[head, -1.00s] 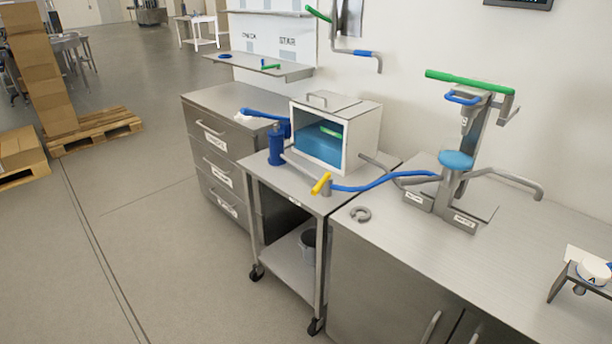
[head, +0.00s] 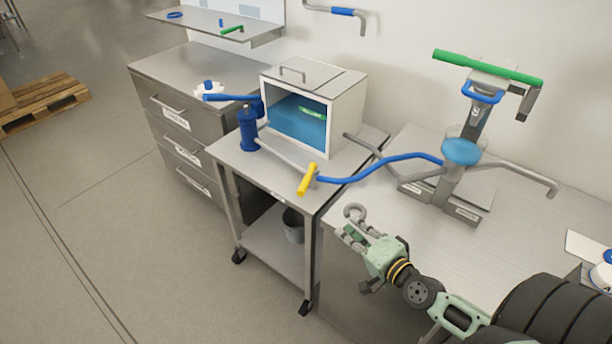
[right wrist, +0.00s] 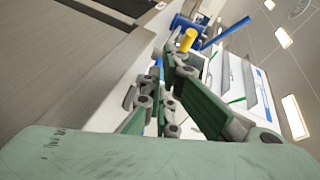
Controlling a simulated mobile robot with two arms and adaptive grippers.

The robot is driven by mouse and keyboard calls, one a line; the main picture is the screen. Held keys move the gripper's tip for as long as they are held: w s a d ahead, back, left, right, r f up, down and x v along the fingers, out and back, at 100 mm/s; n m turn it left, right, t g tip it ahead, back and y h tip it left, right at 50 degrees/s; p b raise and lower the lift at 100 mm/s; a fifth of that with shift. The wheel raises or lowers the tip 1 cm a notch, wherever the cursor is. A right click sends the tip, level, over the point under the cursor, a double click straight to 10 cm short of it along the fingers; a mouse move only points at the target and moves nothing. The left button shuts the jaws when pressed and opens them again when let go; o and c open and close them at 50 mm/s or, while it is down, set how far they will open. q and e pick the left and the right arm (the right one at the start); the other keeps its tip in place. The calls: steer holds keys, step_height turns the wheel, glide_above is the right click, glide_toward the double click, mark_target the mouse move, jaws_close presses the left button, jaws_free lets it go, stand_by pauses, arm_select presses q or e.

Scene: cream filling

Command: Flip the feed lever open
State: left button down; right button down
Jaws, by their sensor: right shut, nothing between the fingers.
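The yellow lever (head: 307,180), which I take to be the feed lever, sits at the front right of the cart, where a grey pipe meets the blue hose (head: 385,163). It stands tilted up in the head view. My right gripper (head: 350,232) is shut and empty, below and to the right of the lever and apart from it. In the right wrist view the yellow lever (right wrist: 188,40) shows beyond the green fingers. My left gripper is not in view.
A blue pump (head: 248,130) and a white box with a blue interior (head: 300,125) stand on the cart (head: 240,168). The filler with a blue bowl (head: 461,151) stands on the right counter.

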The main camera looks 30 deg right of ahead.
mark_target(307, 180)
steer(key=d+r+m, duration=0.1)
steer(key=w+d+r+h, duration=0.1)
steer(key=d+r+m+t, duration=0.1)
steer(key=r, duration=0.1)
steer(key=shift+w+m, duration=0.3)
steer(key=shift+w, duration=0.1)
steer(key=shift+w+d, duration=0.15)
steer(key=shift+w, duration=0.1)
steer(key=shift+s, duration=0.1)
steer(key=w, duration=0.3)
steer(key=w+f, duration=0.1)
steer(key=w, duration=0.6)
steer(key=shift+d+f+p, duration=0.15)
steer(key=shift+d+p, duration=0.05)
steer(key=shift+p, duration=0.1)
steer(key=shift+w+a+f+p, duration=0.2)
steer(key=shift+w+a+f, duration=0.05)
steer(key=shift+w+a, duration=0.45)
steer(key=shift+w+a+f+p, duration=0.15)
steer(key=shift+w+a+f, duration=0.05)
steer(key=shift+w+a, duration=0.5)
steer(key=shift+h, duration=0.3)
